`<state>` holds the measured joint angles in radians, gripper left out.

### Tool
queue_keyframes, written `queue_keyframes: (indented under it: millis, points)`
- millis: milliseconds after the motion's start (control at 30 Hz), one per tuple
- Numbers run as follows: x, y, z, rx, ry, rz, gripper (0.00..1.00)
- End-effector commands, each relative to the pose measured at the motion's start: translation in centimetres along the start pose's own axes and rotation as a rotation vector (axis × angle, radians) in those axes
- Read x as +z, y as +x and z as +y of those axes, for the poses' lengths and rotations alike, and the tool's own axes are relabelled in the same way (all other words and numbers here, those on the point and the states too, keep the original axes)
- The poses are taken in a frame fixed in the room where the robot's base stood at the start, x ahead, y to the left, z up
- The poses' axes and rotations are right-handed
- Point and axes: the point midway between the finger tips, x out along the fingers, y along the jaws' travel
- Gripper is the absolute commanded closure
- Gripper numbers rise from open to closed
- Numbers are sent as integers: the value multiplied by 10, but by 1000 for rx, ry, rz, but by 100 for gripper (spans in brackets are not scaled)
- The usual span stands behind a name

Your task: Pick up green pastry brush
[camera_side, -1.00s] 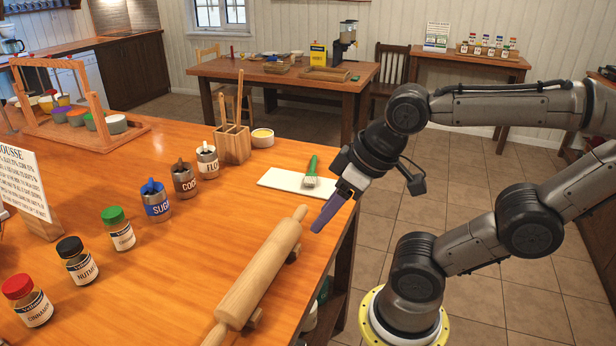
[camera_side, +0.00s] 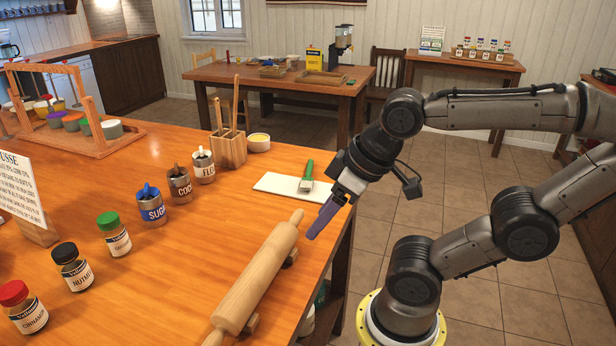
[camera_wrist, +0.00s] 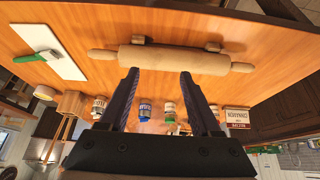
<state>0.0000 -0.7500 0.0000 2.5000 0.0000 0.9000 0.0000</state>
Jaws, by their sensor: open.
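The green pastry brush (camera_side: 306,176) lies on a white board (camera_side: 273,187) at the right edge of the wooden counter, its green handle pointing to the back and its pale bristles toward the front. In the wrist view the brush (camera_wrist: 33,57) lies on the board (camera_wrist: 55,48) at the upper left, well off to one side of the fingers. My gripper (camera_side: 322,220) is open and empty, in front of the board and above the counter's right edge, apart from the brush. Its two purple fingers (camera_wrist: 158,88) are spread apart in the wrist view.
A rolling pin (camera_side: 257,279) rests on supports in front of the gripper, and also shows beyond the fingers in the wrist view (camera_wrist: 175,58). A wooden utensil holder (camera_side: 230,149), a small bowl (camera_side: 258,142) and several tins and jars stand left of the board.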

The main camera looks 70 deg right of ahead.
Motion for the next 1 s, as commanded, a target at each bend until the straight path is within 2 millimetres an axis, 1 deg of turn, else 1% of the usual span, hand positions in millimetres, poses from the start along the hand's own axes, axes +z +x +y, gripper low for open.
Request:
queue_keyframes:
  millis: [33, 67, 300, 400, 433, 467, 567, 633, 767, 800, 867, 900, 967, 1000]
  points:
    - [0, 0, 0, 0, 0, 0, 25]
    - [0, 0, 0, 0, 0, 0, 22]
    - [0, 0, 0, 0, 1, 0, 22]
    - [2, 0, 0, 0, 27, -11, 22]
    - [3, -1, 0, 0, 47, -19, 22]
    - [-1, -7, 0, 0, 67, -13, 22]
    - [-22, -22, 0, 0, 132, -6, 22]
    - [-42, -31, 4, 11, 201, -20, 22]
    - [-87, -40, 23, 51, 360, -63, 22]
    - [-101, -40, 32, 66, 413, -79, 22]
    - [-121, -39, 47, 90, 494, -103, 22]
    - [-133, -36, 59, 106, 549, -120, 22]
    - [-151, -31, 79, 131, 630, -144, 22]
    - [-161, -26, 93, 147, 684, -162, 22]
